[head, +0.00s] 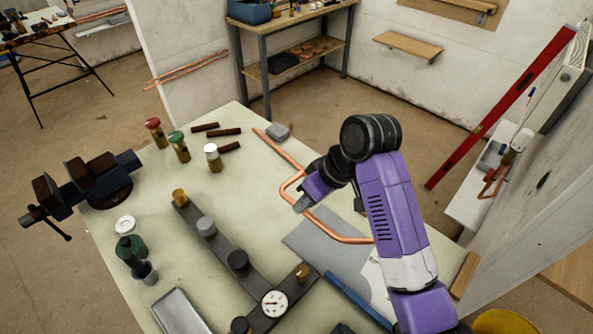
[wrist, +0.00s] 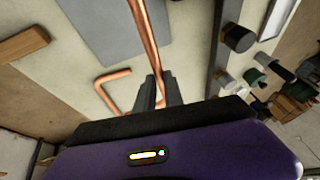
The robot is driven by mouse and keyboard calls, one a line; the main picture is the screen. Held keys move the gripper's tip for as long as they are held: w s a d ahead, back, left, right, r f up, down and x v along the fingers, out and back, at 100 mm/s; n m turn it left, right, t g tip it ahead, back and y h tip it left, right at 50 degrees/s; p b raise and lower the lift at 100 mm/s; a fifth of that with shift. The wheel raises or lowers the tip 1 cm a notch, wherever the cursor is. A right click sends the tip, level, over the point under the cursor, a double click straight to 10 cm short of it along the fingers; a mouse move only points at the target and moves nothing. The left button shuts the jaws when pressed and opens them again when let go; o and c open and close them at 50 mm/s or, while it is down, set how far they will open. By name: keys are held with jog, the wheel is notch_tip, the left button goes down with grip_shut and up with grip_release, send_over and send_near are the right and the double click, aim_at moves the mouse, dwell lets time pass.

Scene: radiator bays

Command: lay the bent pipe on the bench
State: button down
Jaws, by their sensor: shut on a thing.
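The bent copper pipe (head: 337,231) shows over the pale bench (head: 165,212), with a kink near its middle. My gripper (head: 301,204) is shut on the bent pipe near this kink. In the wrist view the pipe (wrist: 146,38) runs up from between my fingers (wrist: 160,100), and a bent end shows to their left. I cannot tell whether the pipe touches the bench or hangs just above it. My wrist and arm cover part of the bench on the right.
A dark bar with several fittings and a gauge (head: 274,303) lies front centre. A vise (head: 88,183) is at the left edge. Valves with red, green and white caps (head: 213,157) and dark rods stand or lie behind. A grey mat (head: 312,240) lies under the pipe's near end.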

jog(key=f+b, duration=0.2)
jog(key=w+f+b, duration=0.1)
jog(key=f+b, duration=0.1)
jog(key=b, duration=0.1)
jog(key=shift+a+f, duration=0.1)
jog(key=shift+f, duration=0.8)
jog(key=shift+p, duration=0.3)
jog(key=shift+s+r+h+p, duration=0.1)
jog(key=shift+h+p, duration=0.2)
jog(key=shift+p, duration=1.05)
dwell(0.7)
jog(key=shift+f+b, duration=0.3)
jog(key=shift+f, duration=1.15)
dwell(0.7)
jog(key=c, duration=1.4)
grip_release()
